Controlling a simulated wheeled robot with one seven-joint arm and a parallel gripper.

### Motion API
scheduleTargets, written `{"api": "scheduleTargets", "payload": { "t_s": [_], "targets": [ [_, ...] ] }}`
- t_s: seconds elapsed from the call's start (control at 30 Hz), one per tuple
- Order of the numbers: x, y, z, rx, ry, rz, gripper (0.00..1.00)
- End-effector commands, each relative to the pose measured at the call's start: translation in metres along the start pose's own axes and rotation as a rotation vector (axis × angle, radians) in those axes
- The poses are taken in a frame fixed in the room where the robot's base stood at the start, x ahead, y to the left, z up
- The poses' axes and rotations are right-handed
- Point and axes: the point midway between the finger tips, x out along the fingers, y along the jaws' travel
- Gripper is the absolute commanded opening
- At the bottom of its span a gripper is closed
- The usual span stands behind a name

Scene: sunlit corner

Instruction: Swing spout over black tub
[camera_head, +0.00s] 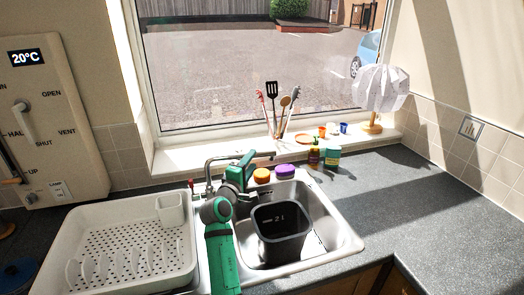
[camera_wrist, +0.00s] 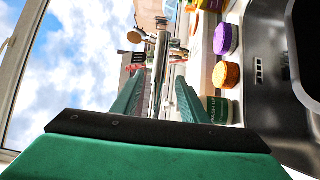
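The metal tap (camera_head: 208,168) stands at the back of the sink, left of the black tub. Its spout runs towards the right in the head view and is partly hidden by my gripper. The black tub (camera_head: 283,238) stands in the sink basin; its dark inside also shows at the right of the wrist view (camera_wrist: 270,75). My gripper (camera_head: 252,160) is at the spout, behind and left of the tub. In the wrist view its green fingers (camera_wrist: 160,78) are apart, with a narrow metal bar, seemingly the spout (camera_wrist: 157,85), between them. Gaps appear on both sides of it.
A white draining rack (camera_head: 130,250) is left of the sink. Orange (camera_head: 262,175) and purple (camera_head: 285,171) round items sit behind the tub. Small bottles (camera_head: 332,156) stand farther right. Utensils (camera_head: 279,110) and a lamp (camera_head: 380,88) are on the sill. The right counter is clear.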

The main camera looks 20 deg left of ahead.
Motion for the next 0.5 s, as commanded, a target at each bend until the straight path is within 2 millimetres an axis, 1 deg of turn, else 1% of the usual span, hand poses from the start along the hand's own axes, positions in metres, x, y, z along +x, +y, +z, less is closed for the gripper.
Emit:
{"api": "scheduleTargets", "payload": {
  "t_s": [0.03,0.3,0.5],
  "targets": [
    [0.009,0.001,0.001,0.001,-0.002,0.000,0.40],
    [0.056,0.001,0.002,0.003,-0.002,0.000,0.40],
    [0.081,0.001,0.002,0.003,-0.001,0.001,0.40]
  ]
}}
